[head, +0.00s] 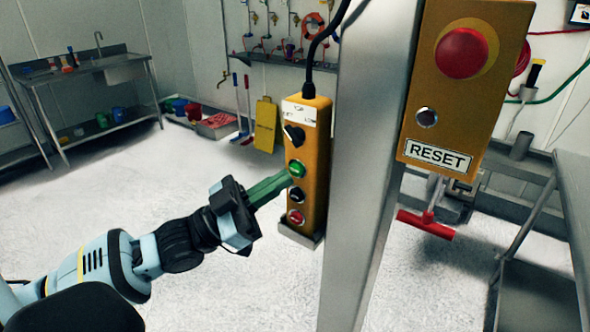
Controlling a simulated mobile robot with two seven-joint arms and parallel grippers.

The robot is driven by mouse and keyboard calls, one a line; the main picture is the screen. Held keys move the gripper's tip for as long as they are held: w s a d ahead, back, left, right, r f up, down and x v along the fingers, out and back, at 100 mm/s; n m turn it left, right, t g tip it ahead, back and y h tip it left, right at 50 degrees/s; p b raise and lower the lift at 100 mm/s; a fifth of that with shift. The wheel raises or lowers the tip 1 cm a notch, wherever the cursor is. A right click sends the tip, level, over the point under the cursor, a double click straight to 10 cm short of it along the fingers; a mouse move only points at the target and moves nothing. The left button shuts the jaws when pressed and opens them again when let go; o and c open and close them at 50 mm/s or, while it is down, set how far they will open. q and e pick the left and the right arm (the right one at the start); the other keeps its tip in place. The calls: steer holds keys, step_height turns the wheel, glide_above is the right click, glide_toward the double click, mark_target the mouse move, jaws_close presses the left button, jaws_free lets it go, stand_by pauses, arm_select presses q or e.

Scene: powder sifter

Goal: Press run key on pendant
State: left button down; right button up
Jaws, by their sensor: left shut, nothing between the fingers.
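The yellow-orange pendant (315,160) hangs upright in a holder beside a grey post, with a black cable from its top. Down its face are a black rotary switch (294,136), a green button (296,169), a black button (296,194) and a red button (295,217). I cannot read any key labels. My left gripper (288,179) is shut and empty. Its green fingertips are at the pendant's left edge, just below and left of the green button. I cannot tell whether they touch. My right gripper is not in view.
The grey post (365,170) stands right of the pendant. A yellow box with a red mushroom button (461,53) and a RESET label (439,156) is on its right. A steel sink bench (90,90) stands far left. The white floor at left is open.

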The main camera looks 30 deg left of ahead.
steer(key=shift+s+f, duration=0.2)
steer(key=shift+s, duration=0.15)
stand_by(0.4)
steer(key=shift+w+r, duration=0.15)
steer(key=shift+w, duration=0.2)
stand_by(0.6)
arm_select(q)
steer(key=shift+w, duration=0.2)
steer(key=shift+w, duration=0.25)
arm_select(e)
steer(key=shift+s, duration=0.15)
arm_select(q)
steer(key=shift+w, duration=0.1)
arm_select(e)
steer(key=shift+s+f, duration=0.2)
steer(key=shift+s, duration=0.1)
